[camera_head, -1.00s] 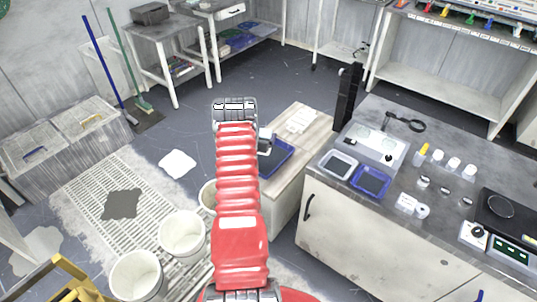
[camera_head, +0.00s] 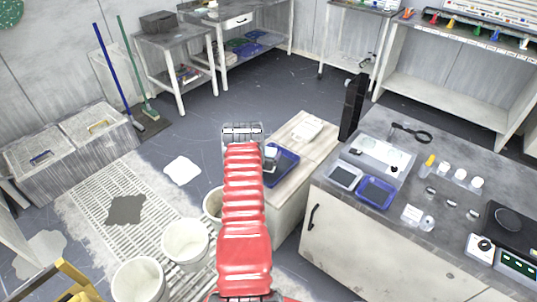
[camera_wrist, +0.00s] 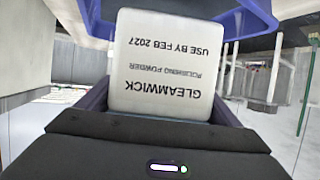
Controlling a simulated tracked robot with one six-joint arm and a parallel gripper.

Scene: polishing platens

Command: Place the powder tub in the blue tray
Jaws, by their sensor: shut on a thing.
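The powder tub, a white block-shaped container (camera_wrist: 162,60) labelled GLEAMWICK POLISHING POWDER, fills the middle of the wrist view with its label upside down. My gripper (camera_wrist: 160,108) is shut on it, with dark fingers at its two sides. A blue tray (camera_wrist: 235,17) shows behind the tub at the top of the wrist view. In the head view a blue tray (camera_head: 289,172) lies on the low wooden-topped cabinet, beside the end of my red arm. A small pale shape over that tray seems to be the tub. Whether the tub touches the tray cannot be told.
A second blue tray (camera_head: 376,192) and a grey tray (camera_head: 345,175) lie on the right counter. White buckets (camera_head: 185,243) stand at lower left.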

